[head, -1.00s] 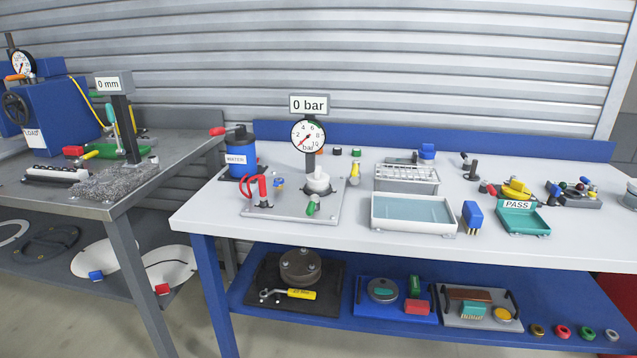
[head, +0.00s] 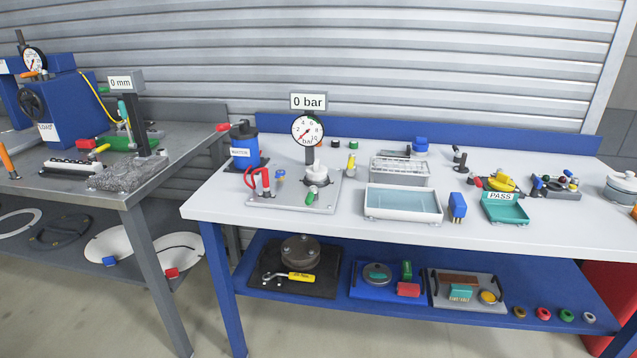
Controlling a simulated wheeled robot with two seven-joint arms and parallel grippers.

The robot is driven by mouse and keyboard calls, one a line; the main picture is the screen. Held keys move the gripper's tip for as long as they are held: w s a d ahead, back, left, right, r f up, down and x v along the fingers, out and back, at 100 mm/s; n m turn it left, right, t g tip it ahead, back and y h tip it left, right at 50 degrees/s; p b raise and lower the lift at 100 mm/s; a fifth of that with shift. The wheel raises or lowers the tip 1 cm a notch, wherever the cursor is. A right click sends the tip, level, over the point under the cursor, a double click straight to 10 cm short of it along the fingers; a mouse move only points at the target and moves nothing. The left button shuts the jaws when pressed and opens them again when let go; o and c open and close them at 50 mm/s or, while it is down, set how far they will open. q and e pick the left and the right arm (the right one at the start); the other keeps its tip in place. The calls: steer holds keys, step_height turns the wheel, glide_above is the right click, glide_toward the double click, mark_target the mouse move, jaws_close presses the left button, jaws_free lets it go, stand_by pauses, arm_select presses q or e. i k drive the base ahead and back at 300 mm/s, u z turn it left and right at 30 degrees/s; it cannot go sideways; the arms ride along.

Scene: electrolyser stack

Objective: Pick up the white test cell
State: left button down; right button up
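A small white round piece with a grey metal base, which looks like the white test cell (head: 317,174), stands upright on the grey plate (head: 290,198) below the pressure gauge (head: 308,130). The gauge carries a "0 bar" sign (head: 308,101). A green-handled valve (head: 310,198) and a red-handled part (head: 265,180) are on the same plate, close to the white piece. Neither of my grippers shows in the head view, and nothing is seen touching the white piece.
A blue "WATER" container (head: 244,150) stands left of the plate. A clear-water tray (head: 402,205), a rack (head: 400,170) and a teal "PASS" tray (head: 506,213) stand to the right. A grey bench (head: 170,170) is at left. The white tabletop's front strip is clear.

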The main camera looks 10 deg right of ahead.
mark_target(316, 173)
steer(key=u, duration=4)
steer(key=i, duration=0.1)
steer(key=z, duration=2.95)
steer(key=i, duration=0.9)
steer(key=z, duration=0.65)
steer(key=i, duration=0.8)
steer(key=z, duration=0.9)
